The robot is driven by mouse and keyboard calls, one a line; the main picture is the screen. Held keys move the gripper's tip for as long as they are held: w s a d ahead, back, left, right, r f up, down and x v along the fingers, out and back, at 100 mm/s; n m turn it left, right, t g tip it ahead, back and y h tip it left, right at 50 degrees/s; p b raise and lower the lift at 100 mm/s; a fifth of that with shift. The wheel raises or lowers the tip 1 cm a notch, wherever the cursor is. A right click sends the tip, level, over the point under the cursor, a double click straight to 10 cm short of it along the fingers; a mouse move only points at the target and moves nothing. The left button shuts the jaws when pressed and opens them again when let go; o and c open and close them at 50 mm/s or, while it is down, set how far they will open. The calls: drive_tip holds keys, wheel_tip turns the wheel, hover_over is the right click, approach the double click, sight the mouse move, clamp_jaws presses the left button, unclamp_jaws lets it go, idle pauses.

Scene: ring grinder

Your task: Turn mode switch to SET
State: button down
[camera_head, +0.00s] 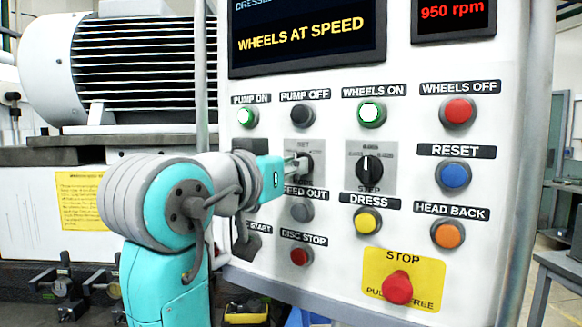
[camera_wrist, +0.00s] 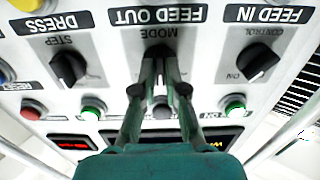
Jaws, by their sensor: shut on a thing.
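The mode switch (camera_head: 306,166) is a black rotary knob on a grey plate in the middle of the white control panel. The word SET shows on the plate above it in the head view. In the wrist view, where the panel appears upside down, the MODE plate (camera_wrist: 158,33) lies in the centre. My gripper (camera_head: 296,167) reaches in from the left, and its fingers (camera_wrist: 160,72) are shut on the mode switch knob. The fingers hide most of the knob, so I cannot tell which way it points.
The step selector (camera_head: 370,170) is right of the mode switch. The pump off button (camera_head: 303,114) is above it and the feed out button (camera_head: 301,210) below. The red stop button (camera_head: 397,288) is lower right. The control selector (camera_wrist: 260,63) shows in the wrist view.

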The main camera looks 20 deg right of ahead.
drive_tip(key=c, duration=1.2)
unclamp_jaws()
drive_tip(key=v, duration=1.2)
